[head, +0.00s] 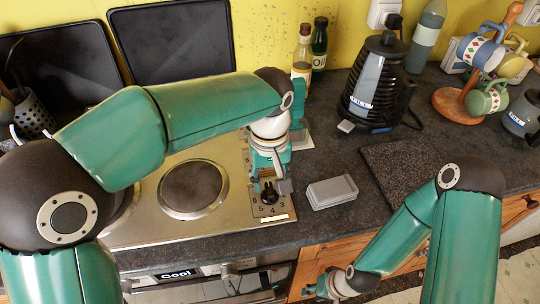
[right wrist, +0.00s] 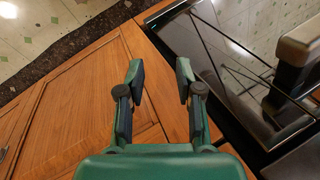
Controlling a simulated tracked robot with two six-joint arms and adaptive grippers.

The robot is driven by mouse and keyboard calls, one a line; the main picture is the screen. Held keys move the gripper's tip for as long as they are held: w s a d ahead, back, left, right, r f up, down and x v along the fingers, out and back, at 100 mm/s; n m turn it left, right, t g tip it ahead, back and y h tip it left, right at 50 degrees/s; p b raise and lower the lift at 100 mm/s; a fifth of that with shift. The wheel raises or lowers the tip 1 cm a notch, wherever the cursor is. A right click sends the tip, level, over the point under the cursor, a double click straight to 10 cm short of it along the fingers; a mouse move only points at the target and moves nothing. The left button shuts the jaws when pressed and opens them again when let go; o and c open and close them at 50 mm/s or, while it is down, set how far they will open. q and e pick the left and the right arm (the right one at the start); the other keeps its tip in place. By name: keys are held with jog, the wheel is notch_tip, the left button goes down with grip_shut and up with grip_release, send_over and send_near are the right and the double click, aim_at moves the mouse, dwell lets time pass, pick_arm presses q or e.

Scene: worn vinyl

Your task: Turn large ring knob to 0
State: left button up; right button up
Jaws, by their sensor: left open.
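A black knob (head: 269,195) sits on the hob's control strip at its right edge, with the printed numbers 5, 4 and 3 showing in front of it. The rest of its scale, the 0 included, is hidden by my left gripper. My left gripper (head: 271,181) points down right at the knob, its fingers open. I cannot tell whether they touch the knob. The large ring (head: 193,188) lies on the hob left of the gripper. My right gripper (head: 322,287) is low in front of the wooden cupboard; in the right wrist view (right wrist: 160,78) it is open and empty.
A grey box (head: 332,191) lies on the dark counter just right of the knob. A kettle (head: 376,85), bottles (head: 319,45) and a mug tree (head: 460,103) stand further back. The oven front (head: 205,284) is below the hob. A dark board (head: 405,165) lies at right.

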aim_at(270, 188)
pick_arm(q)
notch_tip(270, 188, up, 10)
dwell(0.3)
jog(key=shift+f, duration=0.15)
dwell(0.5)
